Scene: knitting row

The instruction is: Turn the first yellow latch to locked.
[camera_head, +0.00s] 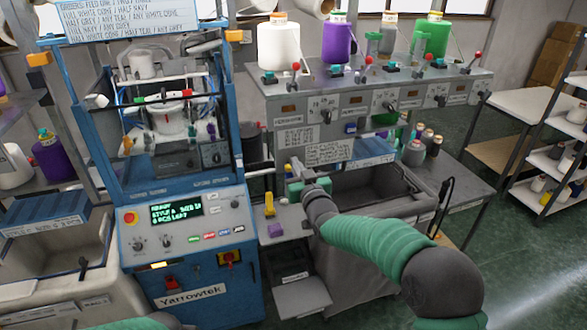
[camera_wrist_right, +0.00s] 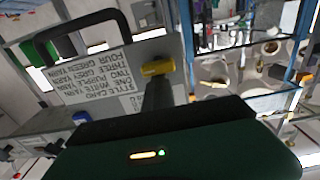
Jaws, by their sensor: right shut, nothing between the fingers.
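One yellow latch (camera_head: 269,204) stands upright at the left of the small grey shelf beside the blue machine. Another small yellow piece (camera_head: 287,168) shows just left of my right gripper (camera_head: 297,166), partly hidden by it. My right gripper is shut and empty, reaching up beside the bin. In the right wrist view, a yellow bar (camera_wrist_right: 157,68) shows at the end of the dark shut fingers, in front of a lettered card; I cannot tell if they touch. The latch's locked or unlocked marking is too small to read. My left gripper is out of view.
The blue machine (camera_head: 190,278) with a lit display stands left. A purple block (camera_head: 275,230) lies on the shelf. A style card (camera_head: 329,152) is behind my right gripper, and a grey bin (camera_head: 385,190) lies right. Several yarn cones stand on the rack above.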

